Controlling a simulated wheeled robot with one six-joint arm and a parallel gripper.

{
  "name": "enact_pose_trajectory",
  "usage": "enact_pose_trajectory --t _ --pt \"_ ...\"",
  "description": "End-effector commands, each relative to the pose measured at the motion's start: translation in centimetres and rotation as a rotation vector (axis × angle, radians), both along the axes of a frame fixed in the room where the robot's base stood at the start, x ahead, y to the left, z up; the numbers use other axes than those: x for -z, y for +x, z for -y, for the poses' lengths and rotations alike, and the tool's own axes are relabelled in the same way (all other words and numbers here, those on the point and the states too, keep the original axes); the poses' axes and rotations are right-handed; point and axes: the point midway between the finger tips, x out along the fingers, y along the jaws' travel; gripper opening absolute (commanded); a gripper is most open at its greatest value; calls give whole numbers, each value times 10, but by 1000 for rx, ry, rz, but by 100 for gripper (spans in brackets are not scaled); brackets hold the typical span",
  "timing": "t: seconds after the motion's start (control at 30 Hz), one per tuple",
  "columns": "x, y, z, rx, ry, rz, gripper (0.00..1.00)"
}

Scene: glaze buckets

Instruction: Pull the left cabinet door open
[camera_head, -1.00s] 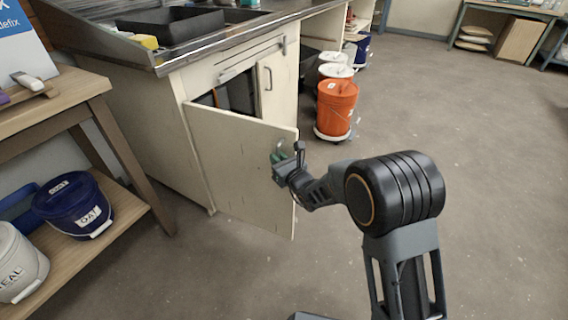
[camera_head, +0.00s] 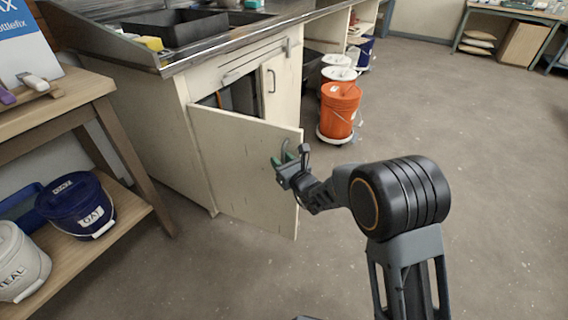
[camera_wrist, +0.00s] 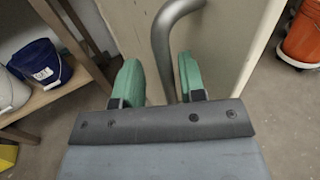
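The left cabinet door (camera_head: 240,165) stands swung well out from the white cabinet, leaving a dark opening behind it. Its curved grey metal handle (camera_wrist: 162,40) shows large in the wrist view. My gripper (camera_head: 284,159) is at the handle, near the door's free edge. In the wrist view, the green fingers of my gripper (camera_wrist: 160,66) are spread apart, with the handle bar between them. The bar is nearer the right finger, with a gap on the left. Whether it touches the right finger is unclear. The bar's lower end is hidden behind the gripper body.
The right cabinet door (camera_head: 272,87) is closed. An orange bucket (camera_head: 339,110) stands on the floor beyond, with white buckets behind it. A wooden shelf (camera_head: 120,219) with a blue bucket (camera_head: 76,207) stands left of the door. The floor to the right is clear.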

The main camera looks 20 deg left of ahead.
Motion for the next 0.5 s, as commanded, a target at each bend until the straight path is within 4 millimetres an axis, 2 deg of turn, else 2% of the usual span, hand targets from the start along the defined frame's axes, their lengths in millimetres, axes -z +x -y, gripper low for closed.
enact_pose_trajectory --t 0.17,0.5 --pt "-1 -11 13 2 0 -1 37" --pt "-2 -57 64 3 0 -1 37"
